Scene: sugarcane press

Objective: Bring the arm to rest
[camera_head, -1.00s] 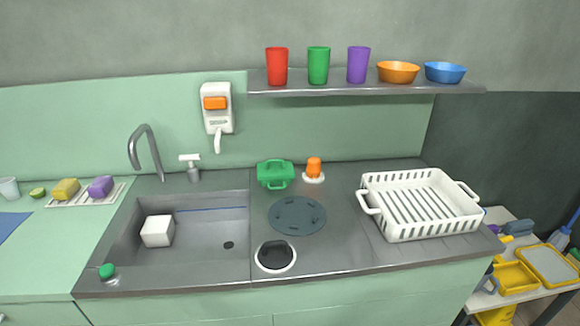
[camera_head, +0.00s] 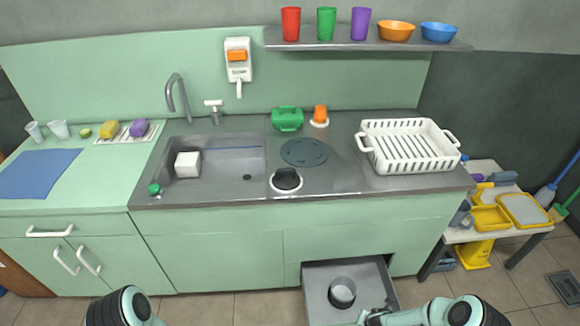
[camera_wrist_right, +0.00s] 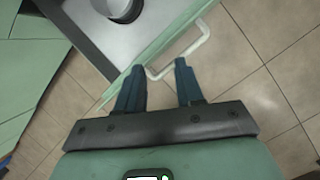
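My right gripper (camera_wrist_right: 159,68) is open in the right wrist view, with its two dark blue fingers apart. The tips are close to the white handle (camera_wrist_right: 184,55) of an open drawer (camera_head: 317,283); one end of the handle shows between them, and I cannot tell whether they touch. In the head view my right arm (camera_head: 440,312) comes in at the bottom right, reaching toward the drawer's front. Only part of my left arm (camera_head: 125,306) shows at the bottom left; its gripper is out of view.
The drawer juts out below the counter and holds a round metal thing (camera_head: 342,291). A white dish rack (camera_head: 407,165), a green press-like object (camera_head: 287,118) and a sink (camera_head: 230,165) are on the counter. A side table (camera_head: 490,234) stands right. Floor is clear before the left cabinets.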

